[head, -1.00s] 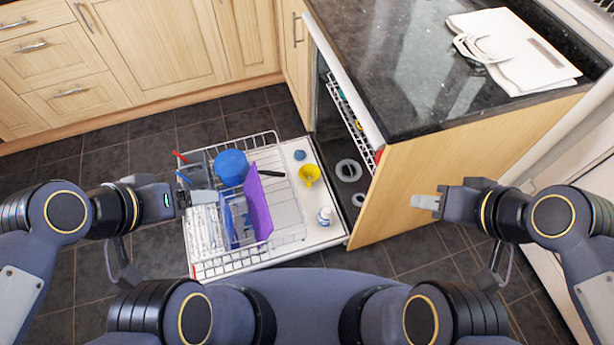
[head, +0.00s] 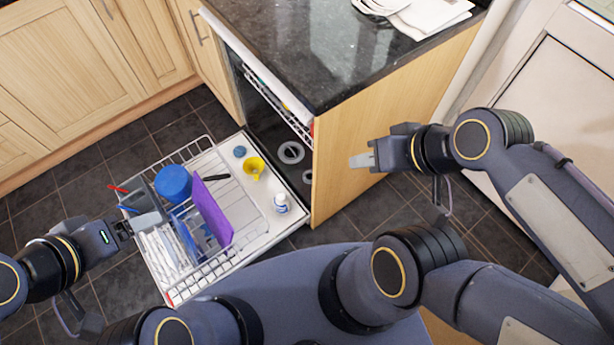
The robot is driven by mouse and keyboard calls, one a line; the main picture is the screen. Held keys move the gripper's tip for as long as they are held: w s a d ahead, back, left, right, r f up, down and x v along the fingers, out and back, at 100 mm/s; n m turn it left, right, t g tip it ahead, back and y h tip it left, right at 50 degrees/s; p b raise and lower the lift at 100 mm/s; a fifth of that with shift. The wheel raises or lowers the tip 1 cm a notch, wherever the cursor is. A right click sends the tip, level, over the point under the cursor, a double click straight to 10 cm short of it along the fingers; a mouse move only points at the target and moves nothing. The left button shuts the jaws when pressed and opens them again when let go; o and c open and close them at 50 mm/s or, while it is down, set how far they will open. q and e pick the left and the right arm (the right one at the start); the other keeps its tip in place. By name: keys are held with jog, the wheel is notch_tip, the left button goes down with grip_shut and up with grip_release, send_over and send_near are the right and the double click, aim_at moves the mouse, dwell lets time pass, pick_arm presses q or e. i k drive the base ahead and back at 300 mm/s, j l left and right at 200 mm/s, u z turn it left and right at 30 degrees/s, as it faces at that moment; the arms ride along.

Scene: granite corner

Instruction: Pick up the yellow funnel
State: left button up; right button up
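The yellow funnel (head: 253,167) is on the open dishwasher door (head: 262,222), to the right of the wire rack, in the head view. It is uncovered and nothing touches it from above. My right gripper (head: 362,160) is to the right of the funnel, in front of the wooden side panel, empty and clearly apart from the funnel. Its fingers are seen side-on, so the gap between them does not show. My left gripper (head: 132,226) is at the left edge of the rack, far from the funnel. Its fingertips overlap the rack in view, so their opening is unclear.
The wire rack (head: 240,250) holds a blue round item (head: 173,183), a purple board (head: 212,212) and a grey basket (head: 146,203). A small white bottle (head: 281,203), a blue item (head: 239,152) and a dark-handled utensil lie near the funnel. The granite counter (head: 320,45) overhangs behind.

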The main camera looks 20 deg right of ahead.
aim_at(253, 162)
jog(key=l+u, duration=0.15)
jog(key=u, duration=0.25)
jog(key=l+u, duration=0.1)
jog(key=u, duration=0.25)
jog(key=l+u, duration=0.15)
jog(key=u, duration=0.25)
jog(key=k+l+u, duration=0.1)
jog(key=u, duration=0.3)
jog(key=i+l, duration=0.3)
